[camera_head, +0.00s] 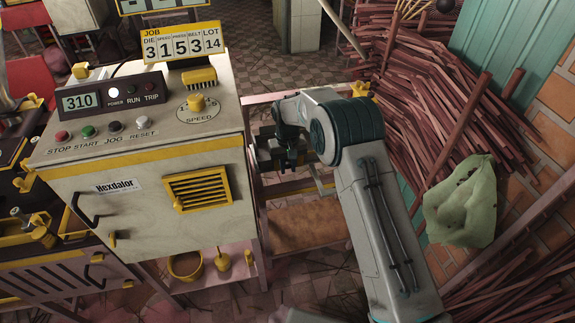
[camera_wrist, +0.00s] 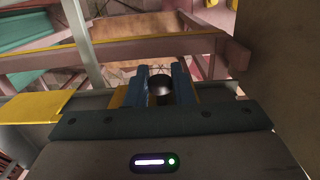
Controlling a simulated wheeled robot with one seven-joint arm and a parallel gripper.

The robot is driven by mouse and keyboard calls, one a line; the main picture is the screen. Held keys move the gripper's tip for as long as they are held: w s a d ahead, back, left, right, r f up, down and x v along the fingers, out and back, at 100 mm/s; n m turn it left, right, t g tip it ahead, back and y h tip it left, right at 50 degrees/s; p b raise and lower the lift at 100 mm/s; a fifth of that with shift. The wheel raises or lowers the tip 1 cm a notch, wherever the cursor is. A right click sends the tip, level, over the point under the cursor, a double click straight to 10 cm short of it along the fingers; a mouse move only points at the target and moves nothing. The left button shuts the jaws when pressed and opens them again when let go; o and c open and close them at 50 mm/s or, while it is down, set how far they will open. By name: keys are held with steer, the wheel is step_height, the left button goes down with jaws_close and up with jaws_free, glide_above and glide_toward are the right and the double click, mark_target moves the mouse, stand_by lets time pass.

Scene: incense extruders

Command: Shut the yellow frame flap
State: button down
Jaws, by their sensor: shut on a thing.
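My gripper (camera_head: 287,158) is low beside the right side of the grey-and-yellow machine (camera_head: 150,160), at the pinkish frame (camera_head: 263,235). In the wrist view its two blue fingers (camera_wrist: 162,78) are closed around a dark, rounded piece (camera_wrist: 160,90). I cannot tell what this piece belongs to. A bar with a yellow top edge (camera_wrist: 150,40) runs across the frame just beyond the fingers. A flat yellow plate (camera_wrist: 38,106) lies left of the gripper. I cannot tell for certain which of these is the flap, or how far open it stands. My wrist hides part of the frame in the head view.
The machine's cabinet stands close left of my gripper. A heap of reddish-brown sticks (camera_head: 425,100) and a pale green sack (camera_head: 460,205) are at the right. Yellow vessels (camera_head: 185,265) stand on a low shelf under the machine. Tiled floor (camera_head: 255,55) is open behind.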

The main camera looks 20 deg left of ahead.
steer(key=shift+s+f, duration=0.1)
steer(key=shift+s, duration=0.05)
steer(key=c, duration=1.3)
jaws_free()
steer(key=shift+a, duration=0.15)
steer(key=shift+r, duration=0.55)
steer(key=r, duration=1.2)
steer(key=shift+w+a+r, duration=0.1)
steer(key=shift+w+r, duration=0.25)
steer(key=shift+r, duration=0.05)
